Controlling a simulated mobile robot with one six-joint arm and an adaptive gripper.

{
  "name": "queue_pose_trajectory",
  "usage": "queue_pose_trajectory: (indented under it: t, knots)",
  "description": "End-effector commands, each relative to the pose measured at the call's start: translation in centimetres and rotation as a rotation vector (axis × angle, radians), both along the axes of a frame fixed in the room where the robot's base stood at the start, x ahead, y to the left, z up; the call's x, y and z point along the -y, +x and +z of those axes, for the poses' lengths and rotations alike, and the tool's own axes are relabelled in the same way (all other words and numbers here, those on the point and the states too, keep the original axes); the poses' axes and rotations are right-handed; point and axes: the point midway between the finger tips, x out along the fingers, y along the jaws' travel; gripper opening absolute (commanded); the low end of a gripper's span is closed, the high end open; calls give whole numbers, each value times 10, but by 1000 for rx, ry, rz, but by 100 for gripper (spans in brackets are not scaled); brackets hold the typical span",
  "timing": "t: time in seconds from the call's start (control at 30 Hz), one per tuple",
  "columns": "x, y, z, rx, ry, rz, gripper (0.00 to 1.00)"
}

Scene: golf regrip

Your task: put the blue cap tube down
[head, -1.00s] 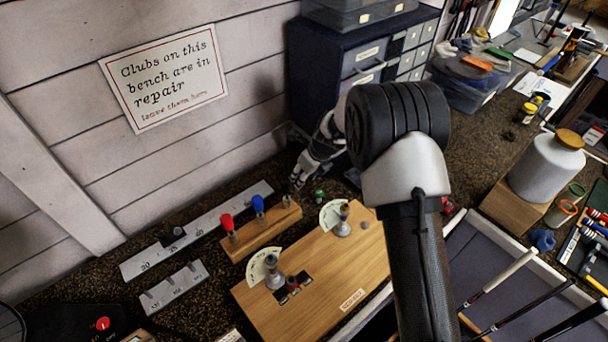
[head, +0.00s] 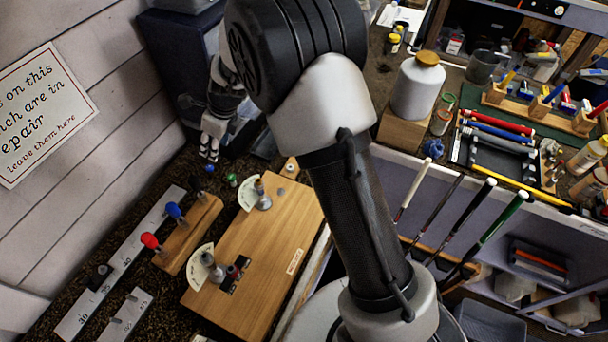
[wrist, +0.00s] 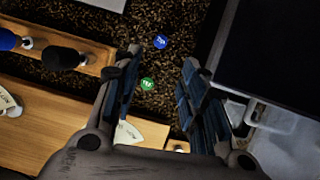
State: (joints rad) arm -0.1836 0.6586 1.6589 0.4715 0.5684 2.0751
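One blue cap (head: 209,168) stands on the dark bench just below my gripper in the head view. In the wrist view the same round blue cap (wrist: 160,41) is seen from above, between and beyond my fingers, touching neither. A green cap (head: 231,180) is close beside it; it also shows in the wrist view (wrist: 147,84). Another blue-capped tube (head: 173,210) stands in the wooden rack (head: 193,240) beside a red-capped tube (head: 150,241). My gripper (wrist: 158,85) is open, with nothing between its fingers; it also shows in the head view (head: 209,148). The tubes below the loose caps are hidden.
A wooden board (head: 275,235) with dial plates lies in front of the caps. A grey numbered strip (head: 120,265) runs left of the rack. A dark drawer cabinet (head: 180,65) stands close behind my gripper. A white bottle (head: 417,88) is farther right.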

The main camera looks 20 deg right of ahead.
Motion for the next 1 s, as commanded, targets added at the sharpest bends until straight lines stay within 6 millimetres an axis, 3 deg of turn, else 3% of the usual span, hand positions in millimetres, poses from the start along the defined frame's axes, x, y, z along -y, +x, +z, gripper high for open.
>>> queue_pose_trajectory:
  t: [0.17,0.3,0.5,0.7,0.9,1.0]
  knots:
    - [19,-24,56,96,-74,221,39]
    - [46,-68,112,207,-194,527,39]
    - [84,-146,169,335,-387,974,39]
    - [120,-231,197,419,-594,1417,39]
    - [149,-306,198,439,-780,1822,39]
    - [159,-331,193,431,-841,1968,39]
